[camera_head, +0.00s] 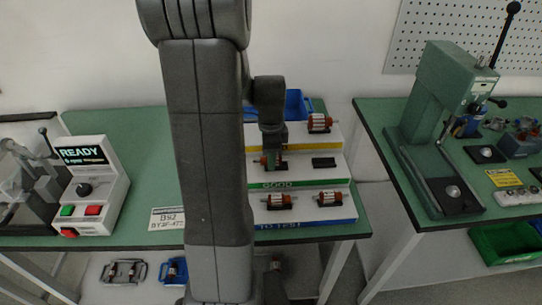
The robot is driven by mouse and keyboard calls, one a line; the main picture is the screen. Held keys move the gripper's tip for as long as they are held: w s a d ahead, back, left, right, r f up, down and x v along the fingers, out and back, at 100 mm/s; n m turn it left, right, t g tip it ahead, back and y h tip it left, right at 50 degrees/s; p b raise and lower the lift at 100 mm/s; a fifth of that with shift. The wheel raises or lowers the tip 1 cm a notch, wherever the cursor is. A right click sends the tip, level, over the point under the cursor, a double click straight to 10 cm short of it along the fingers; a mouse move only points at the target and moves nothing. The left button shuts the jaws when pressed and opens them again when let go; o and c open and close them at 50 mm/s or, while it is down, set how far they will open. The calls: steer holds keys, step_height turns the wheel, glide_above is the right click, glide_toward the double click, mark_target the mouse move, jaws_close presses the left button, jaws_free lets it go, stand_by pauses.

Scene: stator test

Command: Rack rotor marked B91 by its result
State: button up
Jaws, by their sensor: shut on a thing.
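My gripper (272,150) is shut on a rotor (264,160) at the left of the middle step of a stepped rack, whose green front strip reads GOOD (278,184). The fingers hide part of this rotor, and I cannot read a mark on it or tell whether it rests in its cradle. An empty dark cradle (324,162) is to its right. Another rotor (319,122) lies on the top step. Two rotors, left (279,201) and right (329,198), lie on the bottom step, whose blue strip reads TO TEST. The tester (90,185) at left displays READY.
A card (167,218), seemingly marked B92, lies on the green bench left of the rack, partly behind my arm. A blue bin (294,104) stands behind the rack. A green press (440,130) stands on the right bench, across a gap.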

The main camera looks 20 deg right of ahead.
steer(key=o, duration=1.2)
steer(key=shift+o, duration=0.2)
steer(key=shift+r, duration=0.1)
step_height(320, 180, up, 14)
steer(key=shift+f, duration=0.2)
step_height(320, 180, down, 14)
steer(key=shift+r, duration=0.25)
steer(key=shift+r, duration=0.1)
